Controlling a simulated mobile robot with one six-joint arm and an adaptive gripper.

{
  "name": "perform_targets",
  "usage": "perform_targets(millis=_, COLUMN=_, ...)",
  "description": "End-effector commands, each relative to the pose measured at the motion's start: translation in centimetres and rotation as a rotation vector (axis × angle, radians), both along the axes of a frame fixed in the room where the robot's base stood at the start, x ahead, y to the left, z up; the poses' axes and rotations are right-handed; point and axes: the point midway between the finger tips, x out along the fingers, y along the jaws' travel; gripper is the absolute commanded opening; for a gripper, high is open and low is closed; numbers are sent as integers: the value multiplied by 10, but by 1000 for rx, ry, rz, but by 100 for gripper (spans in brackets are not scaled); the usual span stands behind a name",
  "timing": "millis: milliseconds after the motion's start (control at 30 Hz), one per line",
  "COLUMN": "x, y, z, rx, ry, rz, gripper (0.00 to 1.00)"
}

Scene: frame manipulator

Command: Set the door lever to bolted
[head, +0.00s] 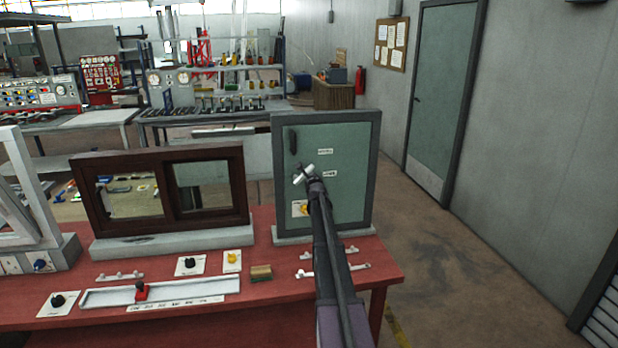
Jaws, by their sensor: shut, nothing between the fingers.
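A small green door panel (354,200) stands upright in a grey frame at the right end of the red bench. A dark lever (292,141) is near the door's upper left edge and looks roughly upright. Two small white labels are on the door, an upper one (325,151) and a lower one (329,173); their print is too small to read. My gripper (302,174) is shut and empty in front of the door, just below the lever and apparently apart from it. My arm hides part of the door's lower middle.
A yellow knob on a white plate (301,208) is low on the door's left. A brown-framed sliding window (160,235) stands to the left. The red bench (262,310) carries knobs, a slider track (190,291) and small white handles. Open floor lies right.

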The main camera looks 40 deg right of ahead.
Motion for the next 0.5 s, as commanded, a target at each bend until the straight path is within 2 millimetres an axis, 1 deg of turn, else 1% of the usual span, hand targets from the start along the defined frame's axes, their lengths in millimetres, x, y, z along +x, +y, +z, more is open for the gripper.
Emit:
perform_targets(millis=200, x=-5, y=-8, z=1, rx=1, ry=0, rz=-9, gripper=0)
perform_targets(millis=500, x=-8, y=-12, z=1, rx=1, ry=0, rz=-14, gripper=0)
